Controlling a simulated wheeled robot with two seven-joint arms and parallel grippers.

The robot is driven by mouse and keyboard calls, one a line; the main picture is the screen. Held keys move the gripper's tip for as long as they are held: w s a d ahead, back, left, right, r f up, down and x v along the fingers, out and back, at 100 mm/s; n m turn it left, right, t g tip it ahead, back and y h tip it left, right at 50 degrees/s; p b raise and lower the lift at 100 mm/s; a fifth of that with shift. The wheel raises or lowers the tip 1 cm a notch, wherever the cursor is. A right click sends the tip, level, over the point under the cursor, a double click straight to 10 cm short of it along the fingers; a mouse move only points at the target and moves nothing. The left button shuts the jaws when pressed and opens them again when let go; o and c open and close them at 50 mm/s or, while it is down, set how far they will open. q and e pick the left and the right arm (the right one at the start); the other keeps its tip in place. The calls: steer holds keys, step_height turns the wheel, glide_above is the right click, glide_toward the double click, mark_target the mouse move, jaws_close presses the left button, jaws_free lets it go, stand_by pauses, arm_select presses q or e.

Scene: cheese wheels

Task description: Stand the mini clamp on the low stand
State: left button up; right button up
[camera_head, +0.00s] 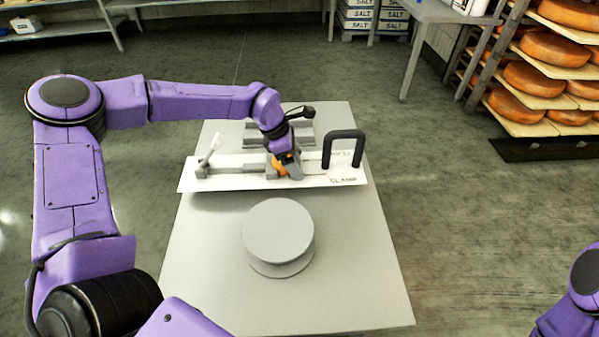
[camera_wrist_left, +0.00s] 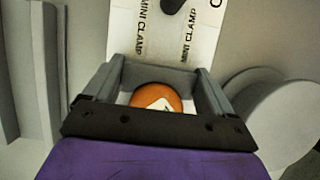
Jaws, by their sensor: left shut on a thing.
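My left gripper (camera_head: 286,168) is over the middle of a white labelled board. It is shut on a small orange thing (camera_head: 279,168), which I take to be the mini clamp. Its fingers hide much of it. In the left wrist view the orange piece (camera_wrist_left: 156,97), with a white mark, sits between the two grey fingers. The low stand (camera_head: 278,230) is a round grey disc on a round base. It stands in front of the board and is empty on top. My right gripper is out of view; only part of the right arm shows.
The white board (camera_head: 225,182) carries CLAMP lettering, a black handle-shaped frame (camera_head: 343,137) at right and a grey, white-handled tool (camera_head: 208,157) at left. Grey bars (camera_head: 250,135) lie behind. The table (camera_head: 350,260) is clear around the stand. Cheese shelves (camera_head: 520,115) stand far right.

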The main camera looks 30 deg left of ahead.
arm_select(q)
steer(key=shift+w+d+f, duration=0.2)
steer(key=shift+w+f, duration=0.05)
steer(key=x, duration=0.3)
steer(key=shift+a+f+b, duration=0.2)
steer(key=shift+f+b, duration=0.1)
steer(key=shift+f, duration=0.2)
steer(key=shift+s, duration=0.1)
steer(key=shift+f, duration=0.15)
steer(key=o, duration=1.6)
steer(key=p+v, duration=0.2)
steer(key=v, duration=1)
steer(key=shift+s, duration=0.1)
